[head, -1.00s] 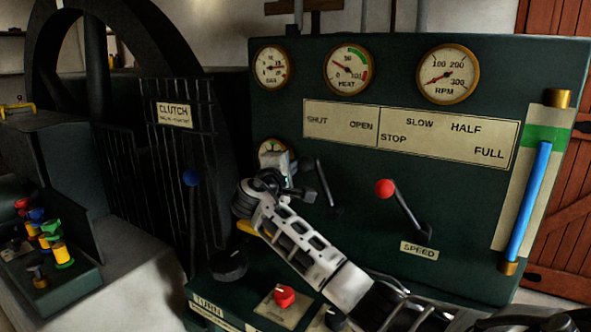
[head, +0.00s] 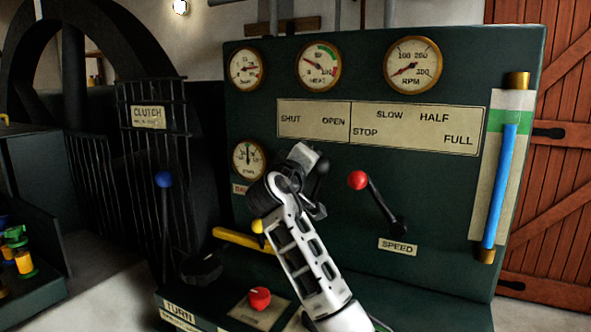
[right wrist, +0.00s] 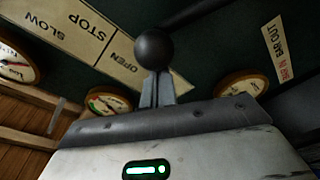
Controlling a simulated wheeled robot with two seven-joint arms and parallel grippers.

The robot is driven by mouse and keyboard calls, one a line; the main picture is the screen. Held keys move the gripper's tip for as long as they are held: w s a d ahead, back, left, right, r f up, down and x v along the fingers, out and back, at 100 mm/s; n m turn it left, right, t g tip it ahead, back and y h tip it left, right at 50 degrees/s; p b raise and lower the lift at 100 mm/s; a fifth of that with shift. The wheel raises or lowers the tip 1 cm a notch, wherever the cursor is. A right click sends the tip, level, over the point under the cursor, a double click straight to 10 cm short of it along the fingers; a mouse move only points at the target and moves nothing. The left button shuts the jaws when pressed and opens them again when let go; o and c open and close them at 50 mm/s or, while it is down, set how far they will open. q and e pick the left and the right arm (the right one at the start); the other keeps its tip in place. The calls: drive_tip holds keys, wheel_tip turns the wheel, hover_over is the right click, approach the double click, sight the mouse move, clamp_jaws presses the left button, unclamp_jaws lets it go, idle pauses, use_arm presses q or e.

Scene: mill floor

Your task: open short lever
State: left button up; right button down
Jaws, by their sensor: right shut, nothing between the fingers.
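The short lever is partly hidden behind my right arm in the head view. Its dark knob (head: 321,165) shows just right of the white wrist, below the SHUT/OPEN plate (head: 313,121). The lever looks nearly upright there. In the right wrist view its black ball knob (right wrist: 154,47) is at the fingertips of my right gripper (right wrist: 157,86). The fingers are together with nothing between them. I cannot tell whether they touch the knob. My left gripper is not in view.
The red-knobbed speed lever (head: 358,180) stands close to the right. A blue-knobbed lever (head: 163,180) stands left by the clutch grille. A yellow handle (head: 243,239) and a red knob (head: 259,299) lie below. Gauges line the panel top.

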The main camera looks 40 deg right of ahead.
drive_tip(key=shift+s+d+f+m+b, duration=0.2)
drive_tip(key=shift+s+m+b, duration=0.1)
drive_tip(key=shift+s+m, duration=0.15)
drive_tip(key=shift+s+d+f+m+b, duration=0.1)
drive_tip(key=shift+s+d+m+b, duration=0.05)
drive_tip(key=shift+s+m+b, duration=0.2)
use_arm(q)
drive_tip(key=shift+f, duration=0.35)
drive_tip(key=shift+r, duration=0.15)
use_arm(e)
drive_tip(key=shift+s, duration=0.15)
drive_tip(key=shift+r+g, duration=0.2)
drive_tip(key=shift+g, duration=0.1)
drive_tip(key=w+r+p, duration=0.3)
use_arm(q)
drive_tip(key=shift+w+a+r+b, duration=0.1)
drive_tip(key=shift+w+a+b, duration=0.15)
drive_tip(key=shift+b, duration=0.85)
use_arm(e)
drive_tip(key=f+v, duration=0.1)
drive_tip(key=v, duration=0.9)
drive_tip(key=shift+a, duration=0.25)
